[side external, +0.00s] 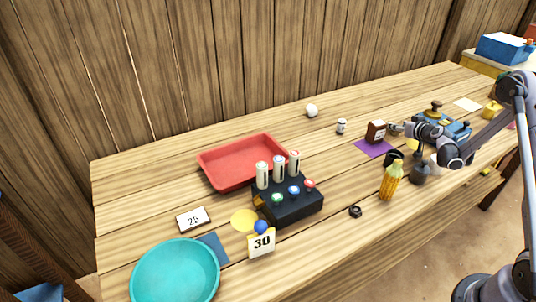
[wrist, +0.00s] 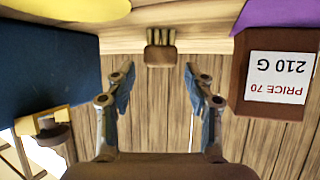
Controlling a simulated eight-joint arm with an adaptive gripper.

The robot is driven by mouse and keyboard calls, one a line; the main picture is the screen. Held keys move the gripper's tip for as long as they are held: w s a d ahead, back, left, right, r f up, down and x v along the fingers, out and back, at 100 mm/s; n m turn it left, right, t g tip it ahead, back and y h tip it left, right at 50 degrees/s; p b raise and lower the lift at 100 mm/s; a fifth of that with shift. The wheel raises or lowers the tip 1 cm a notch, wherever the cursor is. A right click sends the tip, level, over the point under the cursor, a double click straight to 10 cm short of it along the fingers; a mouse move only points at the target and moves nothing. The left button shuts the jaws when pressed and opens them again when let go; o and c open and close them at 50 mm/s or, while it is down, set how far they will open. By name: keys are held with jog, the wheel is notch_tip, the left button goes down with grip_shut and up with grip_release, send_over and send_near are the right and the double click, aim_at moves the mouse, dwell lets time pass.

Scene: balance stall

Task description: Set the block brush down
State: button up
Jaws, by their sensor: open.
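The block brush (wrist: 161,52) is a small brown block with pale bristles. In the wrist view it is at the top middle, beyond my fingertips and apart from them, seemingly on the planks. My gripper (wrist: 158,82) is open, with clear wood showing between its two fingers. In the side external view my gripper (side external: 398,128) is small, between the brown box and the blue balance; I cannot clearly make out the brush there.
The brown price box (wrist: 275,82) stands right of my fingers, by a purple mat (side external: 372,150). The blue balance (side external: 458,130) is on the other side. A yellow bottle (side external: 390,183) stands nearer the front edge. A red tray (side external: 232,163) and a teal bowl (side external: 175,272) are farther left.

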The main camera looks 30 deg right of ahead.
notch_tip(320, 180, up, 7)
jog(key=s, duration=0.1)
jog(key=s+a+r+n+g+y, duration=0.1)
jog(key=s+a+r+y, duration=0.15)
jog(key=a+r, duration=0.65)
jog(key=s+a+r+n+g+y, duration=0.1)
jog(key=s+a+r+n, duration=0.15)
jog(key=a, duration=1.35)
jog(key=s+a+f+g, duration=0.1)
jog(key=s+a, duration=0.6)
jog(key=s, duration=0.3)
jog(key=s+a+f+n+g+y, duration=0.1)
jog(key=s+a, duration=0.6)
jog(key=s, duration=0.3)
jog(key=shift+a+f+g, duration=0.3)
jog(key=shift+a+g, duration=0.05)
jog(key=shift+g, duration=0.05)
